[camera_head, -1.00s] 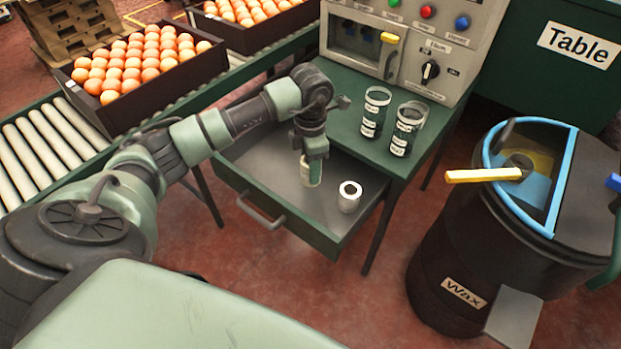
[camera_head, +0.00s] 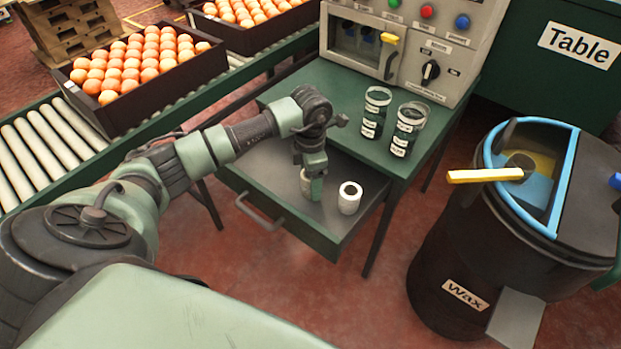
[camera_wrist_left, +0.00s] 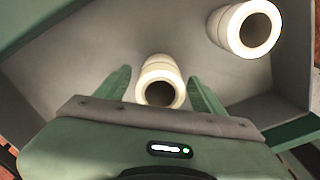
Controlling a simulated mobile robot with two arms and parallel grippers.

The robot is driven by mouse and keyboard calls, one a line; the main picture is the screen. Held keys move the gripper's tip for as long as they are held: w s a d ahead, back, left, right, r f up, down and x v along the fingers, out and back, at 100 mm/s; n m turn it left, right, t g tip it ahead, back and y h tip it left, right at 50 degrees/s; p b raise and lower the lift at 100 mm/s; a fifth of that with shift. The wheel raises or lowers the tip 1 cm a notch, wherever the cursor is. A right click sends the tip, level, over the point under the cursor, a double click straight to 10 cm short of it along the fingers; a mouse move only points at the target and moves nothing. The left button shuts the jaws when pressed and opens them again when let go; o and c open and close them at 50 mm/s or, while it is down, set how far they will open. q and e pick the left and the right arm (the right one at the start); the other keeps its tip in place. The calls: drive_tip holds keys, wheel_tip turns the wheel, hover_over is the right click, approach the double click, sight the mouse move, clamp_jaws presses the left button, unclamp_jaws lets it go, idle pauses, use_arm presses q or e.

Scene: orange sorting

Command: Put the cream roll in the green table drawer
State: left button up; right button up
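The green table drawer (camera_head: 285,225) is pulled open below the tabletop. A cream roll (camera_head: 304,184) stands inside it, partly hidden by my left gripper (camera_head: 313,186). In the left wrist view this cream roll (camera_wrist_left: 160,76) is between the two green fingers of my left gripper (camera_wrist_left: 162,90), with a visible gap at its left side. The fingers look open around it. A second pale roll (camera_head: 349,198) stands to the right in the drawer, apart from the gripper; it also shows at the upper right of the wrist view (camera_wrist_left: 244,28). My right gripper is not visible.
Two labelled glasses (camera_head: 375,112) (camera_head: 408,130) stand on the green tabletop (camera_head: 335,85) before the control panel (camera_head: 440,35). A crate of oranges (camera_head: 165,100) sits on the roller conveyor (camera_head: 50,145) at left. A black wax barrel (camera_head: 470,230) stands at right.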

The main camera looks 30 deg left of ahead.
use_arm(q)
drive_tip(key=shift+r, duration=0.1)
wheel_tip(320, 180, up, 12)
drive_tip(key=p, duration=0.2)
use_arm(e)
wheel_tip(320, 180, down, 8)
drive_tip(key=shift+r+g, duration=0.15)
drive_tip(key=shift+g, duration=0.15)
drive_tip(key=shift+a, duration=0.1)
